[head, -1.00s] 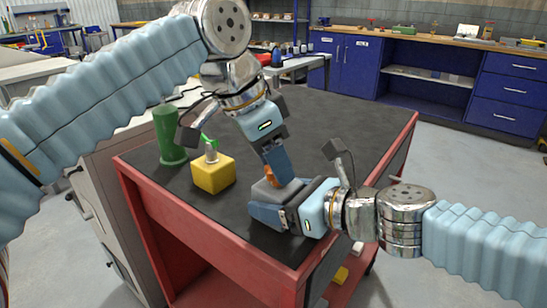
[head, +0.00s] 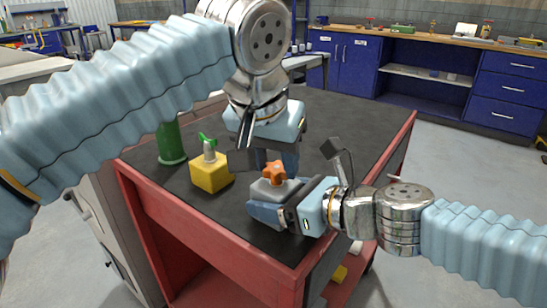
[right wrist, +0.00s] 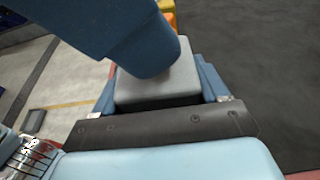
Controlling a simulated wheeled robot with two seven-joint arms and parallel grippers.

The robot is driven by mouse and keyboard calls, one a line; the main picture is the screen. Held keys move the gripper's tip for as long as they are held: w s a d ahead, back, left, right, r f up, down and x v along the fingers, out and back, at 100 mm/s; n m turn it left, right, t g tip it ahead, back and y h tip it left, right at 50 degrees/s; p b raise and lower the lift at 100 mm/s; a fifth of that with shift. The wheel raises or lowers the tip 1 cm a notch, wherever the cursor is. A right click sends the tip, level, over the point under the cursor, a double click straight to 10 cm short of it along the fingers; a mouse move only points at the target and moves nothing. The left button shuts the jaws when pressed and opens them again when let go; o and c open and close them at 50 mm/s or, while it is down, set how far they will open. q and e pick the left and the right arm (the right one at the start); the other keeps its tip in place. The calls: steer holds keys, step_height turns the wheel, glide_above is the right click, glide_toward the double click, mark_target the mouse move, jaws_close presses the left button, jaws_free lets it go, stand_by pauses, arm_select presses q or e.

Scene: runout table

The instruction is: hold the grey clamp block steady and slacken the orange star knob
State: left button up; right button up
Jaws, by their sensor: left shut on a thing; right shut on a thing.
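The orange star knob (head: 274,172) sits on top of the grey clamp block (head: 266,189) near the table's front corner. My right gripper (head: 268,212) comes in from the right and is shut on the block, with a blue finger on each side of it in the right wrist view (right wrist: 158,92). My left gripper (head: 272,160) reaches down from above, shut on the knob, its fingers partly behind it in the head view. In the right wrist view a dark blue finger of it covers the knob's place and part of the block.
A yellow block (head: 211,176) with a green-handled fitting (head: 208,141) and a green cylinder (head: 171,146) stand to the left on the dark tabletop (head: 345,120). The table has a red frame (head: 200,225). The tabletop's back right is clear.

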arm_select(q)
steer(key=shift+d+n+y, duration=0.2)
steer(key=shift+n+y, duration=0.6)
steer(key=shift+n, duration=1.3)
steer(key=o, duration=1.1)
steer(key=v, duration=0.7)
steer(key=shift+s+r, duration=0.2)
steer(key=shift+s, duration=0.05)
